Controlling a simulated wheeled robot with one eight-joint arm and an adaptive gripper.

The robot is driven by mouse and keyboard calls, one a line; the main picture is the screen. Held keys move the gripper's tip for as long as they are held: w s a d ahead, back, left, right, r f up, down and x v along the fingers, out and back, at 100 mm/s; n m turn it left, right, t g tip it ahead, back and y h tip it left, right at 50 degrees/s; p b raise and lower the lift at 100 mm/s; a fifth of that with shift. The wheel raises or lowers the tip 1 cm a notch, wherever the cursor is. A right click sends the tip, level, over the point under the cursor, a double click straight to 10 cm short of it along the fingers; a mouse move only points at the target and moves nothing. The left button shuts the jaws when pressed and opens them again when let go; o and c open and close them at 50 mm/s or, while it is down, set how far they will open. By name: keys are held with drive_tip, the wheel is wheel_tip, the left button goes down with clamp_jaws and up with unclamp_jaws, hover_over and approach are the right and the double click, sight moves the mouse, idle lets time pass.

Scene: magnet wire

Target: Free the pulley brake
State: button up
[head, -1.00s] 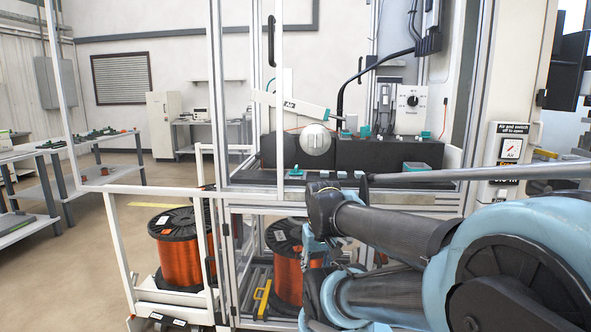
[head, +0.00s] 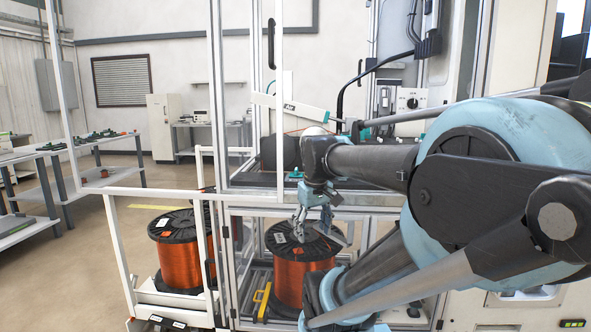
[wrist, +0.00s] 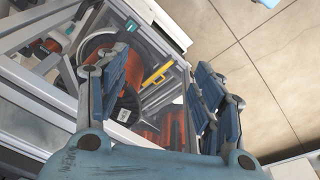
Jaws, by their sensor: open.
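A white, rounded pulley (head: 315,131) shows at the machine's worktop in the head view, partly hidden behind my arm. A white slanted bar (head: 290,104) runs just above it, with a dark marking near its right end. I cannot make out which part is the brake. My gripper (head: 314,228) hangs in front of the machine's lower bay, below the worktop, close to the copper wire spool (head: 300,278). In the wrist view my gripper (wrist: 160,85) is open with nothing between its fingers; the spool (wrist: 150,132) shows beyond them.
White frame posts and a rail (head: 160,191) stand at the machine's left. Another copper spool (head: 178,262) sits on a white cart there. A yellow handle (head: 262,301) is low in the bay. Benches (head: 100,160) stand far left, with open floor (head: 80,270) before them.

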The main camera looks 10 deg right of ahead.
drive_tip(key=w+r+n+g, duration=0.1)
drive_tip(key=w+r+n, duration=0.5)
drive_tip(key=w+r, duration=1.05)
wheel_tip(320, 180, up, 12)
drive_tip(key=n, duration=0.6)
hover_over(296, 169)
drive_tip(key=shift+g, duration=0.4)
drive_tip(key=f, duration=1.7)
drive_tip(key=shift+w+f, duration=0.2)
drive_tip(key=shift+f, duration=0.1)
drive_tip(key=shift+c, duration=0.3)
drive_tip(key=c, duration=1)
